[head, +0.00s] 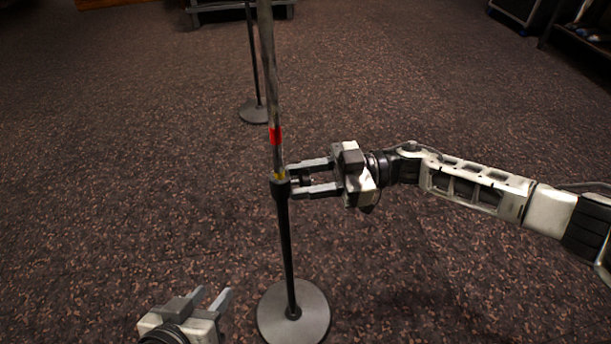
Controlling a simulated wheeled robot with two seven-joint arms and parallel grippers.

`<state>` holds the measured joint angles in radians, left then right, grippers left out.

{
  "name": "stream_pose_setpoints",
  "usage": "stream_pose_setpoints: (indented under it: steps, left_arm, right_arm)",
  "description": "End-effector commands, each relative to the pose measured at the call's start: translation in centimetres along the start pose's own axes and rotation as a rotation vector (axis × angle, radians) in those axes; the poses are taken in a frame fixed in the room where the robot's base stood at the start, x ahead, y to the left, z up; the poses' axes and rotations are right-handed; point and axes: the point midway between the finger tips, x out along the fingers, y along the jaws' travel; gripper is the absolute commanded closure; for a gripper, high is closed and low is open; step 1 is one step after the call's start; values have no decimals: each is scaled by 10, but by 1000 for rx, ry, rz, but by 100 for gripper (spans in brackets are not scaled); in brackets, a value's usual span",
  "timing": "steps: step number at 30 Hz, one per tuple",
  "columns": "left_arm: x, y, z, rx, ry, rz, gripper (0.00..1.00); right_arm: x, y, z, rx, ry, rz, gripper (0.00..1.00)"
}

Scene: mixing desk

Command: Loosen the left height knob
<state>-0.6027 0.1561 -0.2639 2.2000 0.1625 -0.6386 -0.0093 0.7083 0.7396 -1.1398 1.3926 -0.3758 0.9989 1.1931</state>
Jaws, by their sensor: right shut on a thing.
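A near microphone stand has a grey upper tube (270,90) with a red band and a yellow mark, a black lower pole (287,245) and a round grey base (294,316). At the joint is a dark collar (279,187) with a small dark height knob (305,181) on its right side. My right gripper (298,180) reaches in from the right and is shut on this knob, one finger above and one below. The fingers partly hide the knob. My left gripper (213,294) is open and empty at the bottom left, apart from the stand.
A second stand with a round dark base (254,112) stands farther back. Dark cases (518,10) and a rack (586,38) are at the top right. The speckled carpet (120,170) is otherwise clear.

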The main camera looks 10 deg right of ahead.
Motion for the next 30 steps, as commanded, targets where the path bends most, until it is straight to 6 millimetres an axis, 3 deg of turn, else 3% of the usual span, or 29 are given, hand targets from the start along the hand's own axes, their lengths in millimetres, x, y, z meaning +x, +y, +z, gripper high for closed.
stream_pose_setpoints:
  steps: [6,14,15,17,30]
  left_arm:
    - [-1,0,-2,0,6,-2,64]
    - [-2,-1,0,-2,2,-4,64]
    - [-2,-1,0,-2,3,-4,64]
    - [-2,-1,0,-2,3,-4,64]
    - [-2,-1,-1,-3,4,-4,64]
  right_arm:
    - [0,-1,0,-169,0,0,86]
    - [0,-1,0,-173,0,0,86]
    - [0,-1,0,-173,0,0,54]
    - [0,0,0,-173,0,0,41]
    - [-2,0,0,-172,-1,0,41]
